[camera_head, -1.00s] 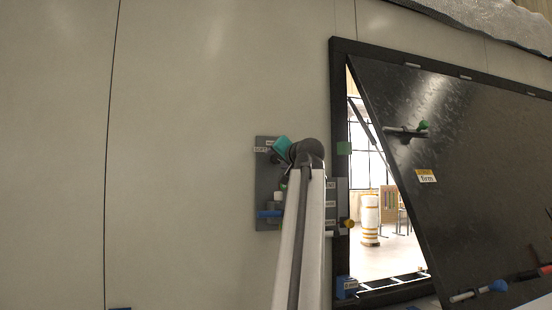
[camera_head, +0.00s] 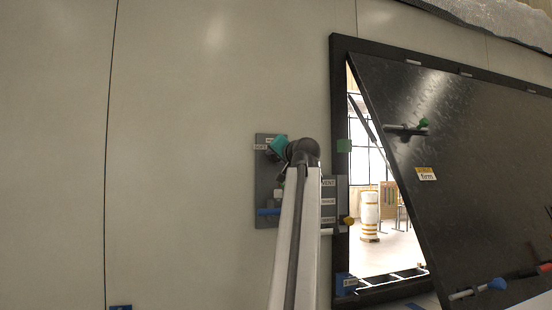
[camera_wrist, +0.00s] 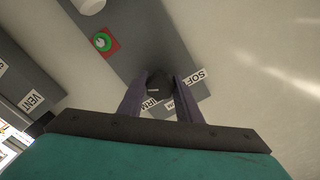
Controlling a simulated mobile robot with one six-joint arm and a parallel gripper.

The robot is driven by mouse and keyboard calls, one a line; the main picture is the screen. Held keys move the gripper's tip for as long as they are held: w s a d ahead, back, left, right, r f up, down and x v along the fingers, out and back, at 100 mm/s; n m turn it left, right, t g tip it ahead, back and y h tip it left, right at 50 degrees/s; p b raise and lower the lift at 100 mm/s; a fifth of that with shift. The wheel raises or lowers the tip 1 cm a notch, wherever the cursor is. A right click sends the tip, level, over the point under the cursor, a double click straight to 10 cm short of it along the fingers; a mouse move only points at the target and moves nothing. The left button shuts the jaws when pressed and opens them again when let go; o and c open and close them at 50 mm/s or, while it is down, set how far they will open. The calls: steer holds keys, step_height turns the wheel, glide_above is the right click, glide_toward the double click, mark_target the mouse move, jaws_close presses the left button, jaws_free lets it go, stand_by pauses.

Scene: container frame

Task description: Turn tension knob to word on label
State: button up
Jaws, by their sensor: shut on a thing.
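The tension knob (camera_wrist: 158,86) is a small dark round knob on the grey panel (camera_head: 264,205). My gripper (camera_wrist: 161,82) is shut on it, one finger on each side. In the wrist view the white SOFT label (camera_wrist: 197,78) is right of the knob, and a label partly hidden by a finger, seemingly FIRM (camera_wrist: 150,103), is just below it. The knob's pointing direction is not clear. In the head view my teal gripper (camera_head: 277,146) is at the panel's top and hides the knob. A yellow-and-white label (camera_head: 426,174) on the dark hatch reads "firm".
The dark hatch (camera_head: 470,130) stands ajar to the right.

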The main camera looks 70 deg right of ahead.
steer(key=shift+m, duration=0.5)
steer(key=m, duration=0.5)
steer(key=shift+p, duration=0.3)
steer(key=m+p, duration=0.1)
steer(key=m, duration=0.4)
steer(key=shift+m, duration=0.4)
steer(key=o, duration=1)
steer(key=shift+o, duration=0.2)
steer(key=shift+s, duration=0.1)
